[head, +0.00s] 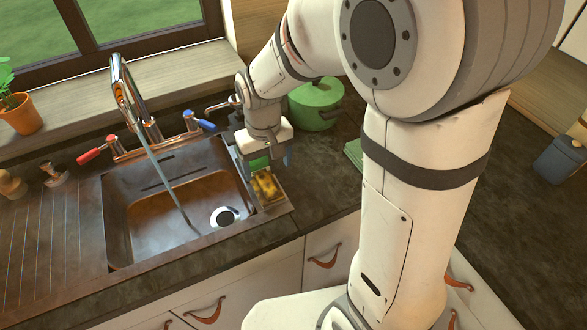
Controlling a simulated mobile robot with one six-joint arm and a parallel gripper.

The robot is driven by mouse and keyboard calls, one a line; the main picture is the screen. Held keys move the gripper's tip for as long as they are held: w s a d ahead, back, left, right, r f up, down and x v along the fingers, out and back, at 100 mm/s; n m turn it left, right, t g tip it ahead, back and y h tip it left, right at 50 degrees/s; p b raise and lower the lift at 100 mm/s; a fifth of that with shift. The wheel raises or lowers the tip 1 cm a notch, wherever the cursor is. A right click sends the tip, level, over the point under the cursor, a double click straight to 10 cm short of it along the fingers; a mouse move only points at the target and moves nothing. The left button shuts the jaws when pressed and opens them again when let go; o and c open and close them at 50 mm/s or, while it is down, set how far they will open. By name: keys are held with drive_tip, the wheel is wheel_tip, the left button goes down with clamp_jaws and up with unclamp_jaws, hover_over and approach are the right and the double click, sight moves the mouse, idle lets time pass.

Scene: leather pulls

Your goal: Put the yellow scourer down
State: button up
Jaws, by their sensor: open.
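A yellow scourer (266,187) lies in a small shallow tray (279,208) at the right edge of the sink. It looks mottled yellow and brown. My gripper (267,162) is open just above and behind it, pointing down, with its fingers apart. A small green patch (258,162) shows between the fingers; I cannot tell whether it is part of the scourer or a separate thing. The gripper's body hides the far end of the tray.
The sink basin (150,236) with its tall tap (122,90) is left of the gripper. A green lidded pot (317,104) stands close behind on the right. A green item (354,152) is partly hidden by my arm. Dark worktop between them is clear.

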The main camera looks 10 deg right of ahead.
drive_tip(key=s+d+r+m+t, duration=0.3)
drive_tip(key=s+d+r, duration=0.6)
drive_tip(key=s+d, duration=0.3)
drive_tip(key=shift+s+r, duration=0.25)
drive_tip(key=shift+r, duration=0.05)
drive_tip(key=shift+o, duration=0.4)
idle(0.4)
